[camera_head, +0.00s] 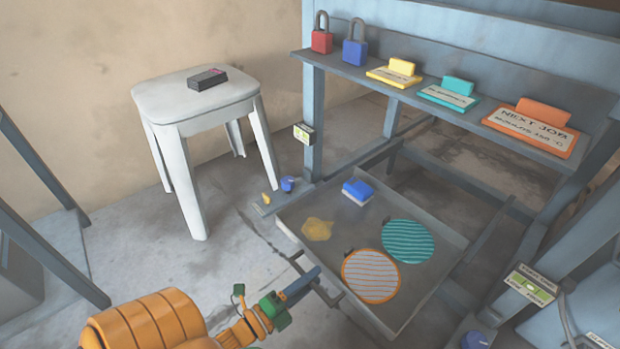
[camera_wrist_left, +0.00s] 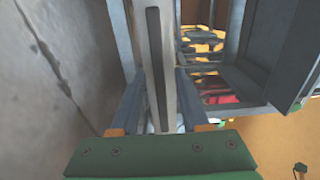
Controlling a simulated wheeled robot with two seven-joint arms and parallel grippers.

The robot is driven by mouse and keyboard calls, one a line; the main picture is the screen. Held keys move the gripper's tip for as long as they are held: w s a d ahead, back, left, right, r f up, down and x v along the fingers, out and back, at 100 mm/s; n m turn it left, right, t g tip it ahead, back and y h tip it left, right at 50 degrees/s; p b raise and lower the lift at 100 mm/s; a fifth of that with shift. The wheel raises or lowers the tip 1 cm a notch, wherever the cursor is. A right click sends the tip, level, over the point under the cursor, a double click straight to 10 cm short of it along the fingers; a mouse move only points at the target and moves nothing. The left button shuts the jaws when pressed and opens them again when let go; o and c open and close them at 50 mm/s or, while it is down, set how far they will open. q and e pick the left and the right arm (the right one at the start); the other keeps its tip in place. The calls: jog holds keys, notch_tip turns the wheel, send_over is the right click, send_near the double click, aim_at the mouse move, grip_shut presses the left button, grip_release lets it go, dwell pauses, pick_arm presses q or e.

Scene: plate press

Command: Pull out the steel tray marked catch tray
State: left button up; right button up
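The steel tray (camera_head: 440,235) is a wide, shallow grey tray low in the blue-grey frame. A yellow patch (camera_head: 317,229), a blue sponge-like block (camera_head: 357,191), a teal striped disc (camera_head: 408,240) and an orange-rimmed striped disc (camera_head: 371,276) lie in it. I cannot read a catch tray mark. A dark bar handle (camera_head: 330,297) runs along its near left side. My left gripper (camera_head: 312,276) is at this handle. In the left wrist view its fingers (camera_wrist_left: 168,95) are apart, with a dark bar (camera_wrist_left: 156,60) between them. My right gripper is not in view.
A white stool (camera_head: 195,95) with a small dark box (camera_head: 207,79) stands left of the frame. Frame posts (camera_head: 312,110) flank the tray. A shelf above holds padlocks (camera_head: 355,45) and coloured signs (camera_head: 532,125). Floor (camera_head: 215,265) left of the tray is mostly clear.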

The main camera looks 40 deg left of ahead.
pick_arm(q)
jog(key=s+a+p, duration=0.1)
jog(key=s, duration=0.6)
dwell(0.4)
